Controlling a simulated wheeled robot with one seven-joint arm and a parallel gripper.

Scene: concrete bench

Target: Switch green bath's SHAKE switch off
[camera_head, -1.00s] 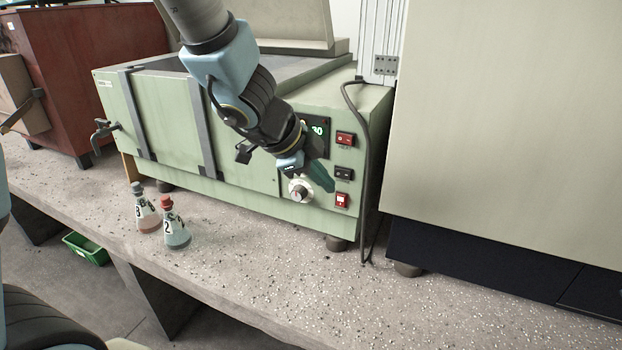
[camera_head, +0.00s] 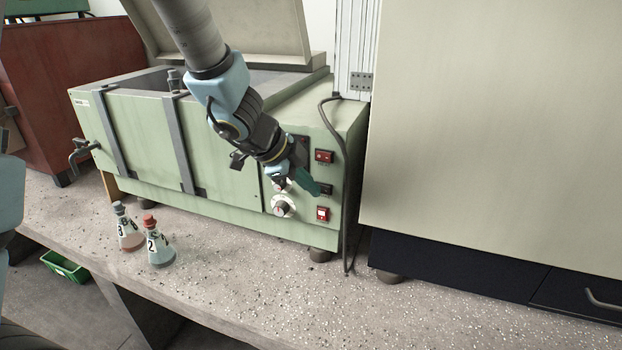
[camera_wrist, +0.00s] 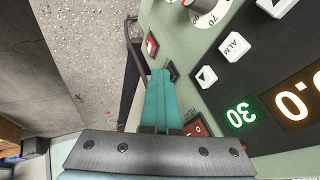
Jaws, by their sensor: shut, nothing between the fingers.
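The green bath (camera_head: 228,208) stands on the bench with its control panel at the right end. Three rocker switches sit in a column there: a red top one (camera_head: 324,156), a dark middle one (camera_head: 326,189) and a red bottom one (camera_head: 322,214). The wrist view shows the top one (camera_wrist: 196,125) with a partly hidden label starting "HE", the middle one (camera_wrist: 173,72) partly behind my fingers, and the bottom one (camera_wrist: 151,44). I cannot read a SHAKE label. My gripper (camera_head: 314,190) is shut and empty, its teal fingertips (camera_wrist: 160,72) at the middle switch; contact is unclear.
A dial (camera_head: 283,206) sits left of the bottom switch. A black cable (camera_head: 341,150) hangs right of the panel. Two stoppered flasks (camera_head: 129,232) (camera_head: 160,247) stand at the bench's front left. A large beige cabinet (camera_head: 490,120) fills the right. The bench before the panel is clear.

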